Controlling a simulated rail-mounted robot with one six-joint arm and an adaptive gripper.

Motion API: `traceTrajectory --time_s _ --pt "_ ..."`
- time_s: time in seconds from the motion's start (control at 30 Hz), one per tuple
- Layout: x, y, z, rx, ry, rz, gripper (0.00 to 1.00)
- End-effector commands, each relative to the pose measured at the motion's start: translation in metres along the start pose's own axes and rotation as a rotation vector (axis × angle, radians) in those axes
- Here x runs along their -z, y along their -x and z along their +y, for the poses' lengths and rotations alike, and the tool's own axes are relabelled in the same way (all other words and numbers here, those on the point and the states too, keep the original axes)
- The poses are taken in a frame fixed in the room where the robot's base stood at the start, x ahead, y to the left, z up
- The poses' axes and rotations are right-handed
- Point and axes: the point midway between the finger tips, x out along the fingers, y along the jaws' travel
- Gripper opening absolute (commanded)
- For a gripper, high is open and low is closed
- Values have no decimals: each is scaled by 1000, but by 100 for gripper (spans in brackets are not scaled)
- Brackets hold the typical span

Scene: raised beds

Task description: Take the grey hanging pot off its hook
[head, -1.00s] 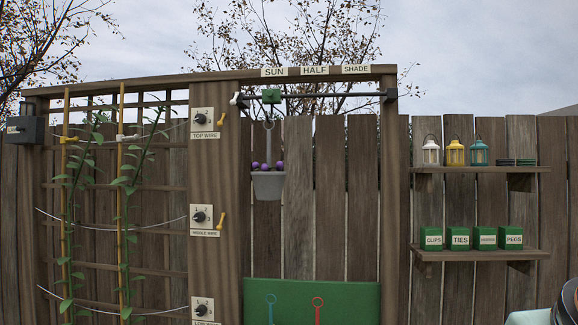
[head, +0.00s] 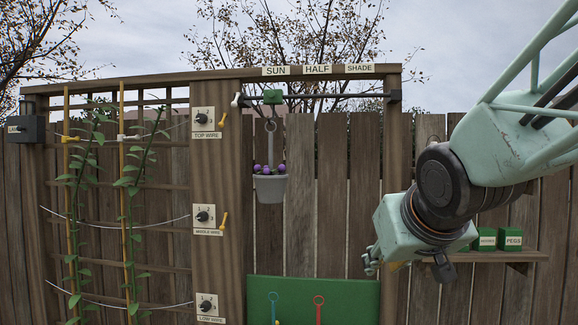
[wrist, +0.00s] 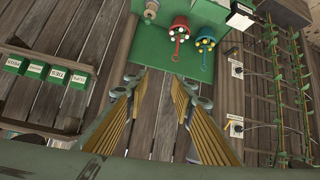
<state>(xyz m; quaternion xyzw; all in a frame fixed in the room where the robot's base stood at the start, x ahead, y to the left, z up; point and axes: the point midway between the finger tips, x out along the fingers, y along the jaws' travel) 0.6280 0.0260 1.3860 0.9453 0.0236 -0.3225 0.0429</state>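The grey hanging pot (head: 270,188) hangs by its long grey hanger from a dark rod under the top beam, below the green block (head: 272,97) and the SUN label. Purple round blooms show at its rim. My gripper (head: 407,266) is to the right of the pot and lower, in front of the fence and clear of the pot. In the wrist view my gripper (wrist: 160,98) has its two ribbed yellow-padded fingers spread apart with nothing between them. I cannot make out the grey pot in the wrist view.
A green panel (head: 345,291) stands low under the rod. The trellis with plants is left; a shelf with green boxes (head: 511,240) is behind my arm.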

Motion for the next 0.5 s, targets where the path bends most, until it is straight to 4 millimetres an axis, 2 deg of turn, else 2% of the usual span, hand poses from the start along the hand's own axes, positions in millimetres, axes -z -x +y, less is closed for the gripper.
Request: traceTrajectory --time_s 0.03,0.2,0.5 --pt "19 -6 -3 8 6 25 24" --pt "74 -29 -17 38 22 117 24" --pt "162 -64 -50 110 45 275 24"
